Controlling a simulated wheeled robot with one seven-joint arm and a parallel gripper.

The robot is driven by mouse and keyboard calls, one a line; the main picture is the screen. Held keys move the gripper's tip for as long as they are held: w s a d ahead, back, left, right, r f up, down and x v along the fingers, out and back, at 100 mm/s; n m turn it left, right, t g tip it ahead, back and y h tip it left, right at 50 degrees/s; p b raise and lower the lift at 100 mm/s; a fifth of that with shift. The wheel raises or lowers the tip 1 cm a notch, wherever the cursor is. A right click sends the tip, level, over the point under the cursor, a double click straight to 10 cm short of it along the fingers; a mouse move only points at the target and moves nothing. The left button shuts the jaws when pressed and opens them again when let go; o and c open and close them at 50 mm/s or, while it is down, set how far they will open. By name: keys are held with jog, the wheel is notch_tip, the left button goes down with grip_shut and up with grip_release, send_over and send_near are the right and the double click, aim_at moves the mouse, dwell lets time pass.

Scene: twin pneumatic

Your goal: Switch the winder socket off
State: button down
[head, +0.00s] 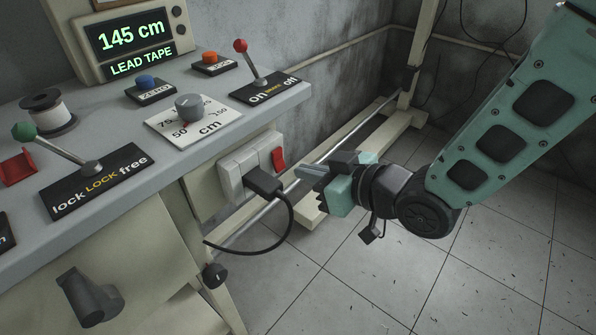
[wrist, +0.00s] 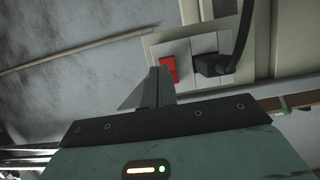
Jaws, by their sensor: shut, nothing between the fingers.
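The winder socket (head: 237,172) is a pale panel on the end side of the bench. Its red rocker switch (head: 278,158) is at the right end in the head view, and a black plug (head: 262,182) with a cable sits beside it. My gripper (head: 300,172) is shut and empty, pointing at the switch from the right with a small gap showing. In the wrist view, the closed fingertips (wrist: 155,72) overlap the lower left edge of the red switch (wrist: 169,68), with the plug (wrist: 207,65) to its right. I cannot tell which way the rocker is tilted.
Above, the bench top (head: 220,130) carries a red-knobbed on/off lever (head: 241,47), a grey cm dial (head: 189,107) and a green-knobbed lock lever (head: 24,131). The display (head: 130,45) reads 145 cm, LEAD TAPE. The plug's cable (head: 275,245) loops below. Floor at right is open.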

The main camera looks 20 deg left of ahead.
aim_at(279, 160)
jog(key=shift+x, duration=1.45)
jog(key=shift+a+f+y+b, duration=0.25)
jog(key=shift+y+b, duration=0.25)
jog(key=shift+b, duration=0.55)
jog(key=shift+d, duration=0.1)
